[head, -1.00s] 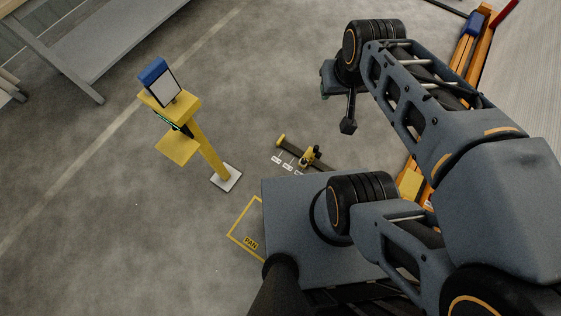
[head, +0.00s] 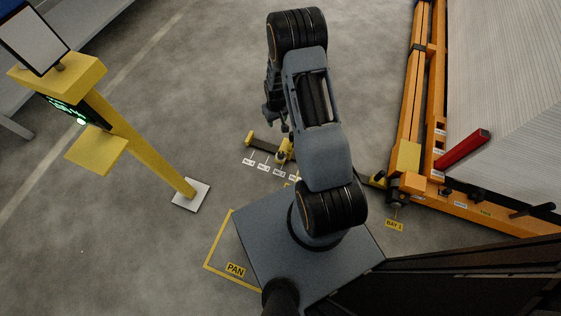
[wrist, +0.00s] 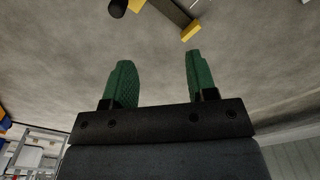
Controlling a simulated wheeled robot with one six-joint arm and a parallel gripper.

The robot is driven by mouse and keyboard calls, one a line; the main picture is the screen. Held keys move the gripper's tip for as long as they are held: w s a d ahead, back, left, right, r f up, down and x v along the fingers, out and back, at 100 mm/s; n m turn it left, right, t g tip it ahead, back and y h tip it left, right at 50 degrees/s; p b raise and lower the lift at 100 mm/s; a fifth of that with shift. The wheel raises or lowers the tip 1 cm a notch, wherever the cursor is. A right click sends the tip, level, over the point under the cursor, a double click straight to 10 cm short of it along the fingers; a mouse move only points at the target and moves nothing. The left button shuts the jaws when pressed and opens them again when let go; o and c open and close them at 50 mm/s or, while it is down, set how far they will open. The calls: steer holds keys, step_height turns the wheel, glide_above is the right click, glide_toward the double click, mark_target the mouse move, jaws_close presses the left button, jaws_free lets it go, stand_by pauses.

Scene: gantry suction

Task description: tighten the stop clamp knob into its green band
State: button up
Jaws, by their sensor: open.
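The stop clamp (head: 284,149) is a small yellow block on a dark rail (head: 264,143) on the floor, partly hidden behind my arm in the head view. In the wrist view the rail (wrist: 172,11) with its yellow end (wrist: 190,31) crosses the top edge. A black round knob (wrist: 118,8) with a bit of yellow beside it is cut off there. I cannot make out a green band. My gripper (wrist: 157,68) is open and empty, its green pads wide apart. The rail end and knob lie beyond the fingertips, touching neither.
A yellow post with a screen (head: 40,40) stands at the left on a white base plate (head: 191,194). A floor marking reading PAN (head: 235,270) lies beside my base. An orange frame (head: 480,215) with a red handle (head: 462,150) fills the right. The floor between post and rail is clear.

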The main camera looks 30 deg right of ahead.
steer(key=b, duration=0.3)
glide_toward(281, 154)
steer(key=shift+g, duration=0.3)
steer(key=f+b, duration=0.2)
steer(key=f, duration=0.1)
steer(key=f+b, duration=0.1)
steer(key=f, duration=0.2)
steer(key=f+b, duration=0.2)
steer(key=f, duration=0.1)
steer(key=shift+w+d+f+b, duration=0.1)
steer(key=shift+w+b, duration=0.2)
steer(key=shift+b, duration=0.05)
steer(key=c, duration=0.6)
